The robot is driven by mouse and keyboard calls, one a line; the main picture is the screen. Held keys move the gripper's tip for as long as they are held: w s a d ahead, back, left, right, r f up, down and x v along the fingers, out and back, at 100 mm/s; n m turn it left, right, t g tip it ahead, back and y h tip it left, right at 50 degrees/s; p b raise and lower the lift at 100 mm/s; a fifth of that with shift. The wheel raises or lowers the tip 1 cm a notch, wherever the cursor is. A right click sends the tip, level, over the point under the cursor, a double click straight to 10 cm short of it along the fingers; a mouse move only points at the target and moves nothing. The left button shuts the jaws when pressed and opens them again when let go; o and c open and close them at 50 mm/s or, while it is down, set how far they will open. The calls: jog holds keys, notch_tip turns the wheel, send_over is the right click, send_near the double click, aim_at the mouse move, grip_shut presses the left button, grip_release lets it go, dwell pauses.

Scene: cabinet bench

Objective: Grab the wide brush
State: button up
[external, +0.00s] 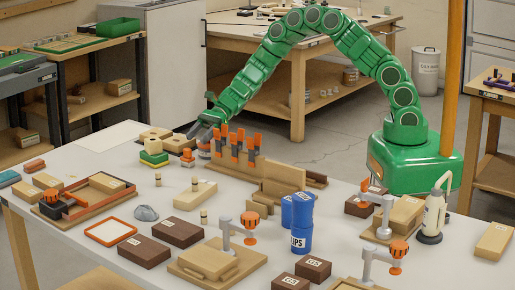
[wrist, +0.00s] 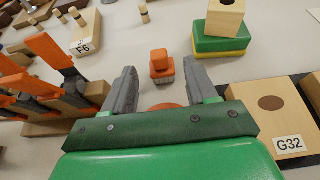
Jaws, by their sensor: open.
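A small orange-red piece with a knob on top and a grey, bristle-like lower edge, which looks like the wide brush (wrist: 161,66), stands upright on the table. In the wrist view it shows beyond and between my fingertips. In the external view the brush (external: 188,158) is just left of and below my gripper (external: 199,130). My gripper (wrist: 160,78) is open, with both grey fingers apart and nothing held between them. An orange round thing (wrist: 168,106) shows partly under my gripper; most of it is hidden.
A rack of orange-handled tools (external: 236,145) stands close to the right of my gripper. Green and yellow blocks (external: 153,152) and wooden blocks, one labelled G32 (wrist: 270,115), are close by. Blue cups (external: 301,225) stand farther forward.

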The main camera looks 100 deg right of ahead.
aim_at(190, 149)
jog(key=shift+s+f+x, duration=0.1)
jog(key=shift+f+x, duration=0.05)
jog(key=shift+x, duration=1.15)
jog(key=shift+s+f+x, duration=0.1)
jog(key=shift+x, duration=1.25)
jog(key=shift+c, duration=0.3)
jog(key=shift+s+f, duration=0.1)
grip_shut()
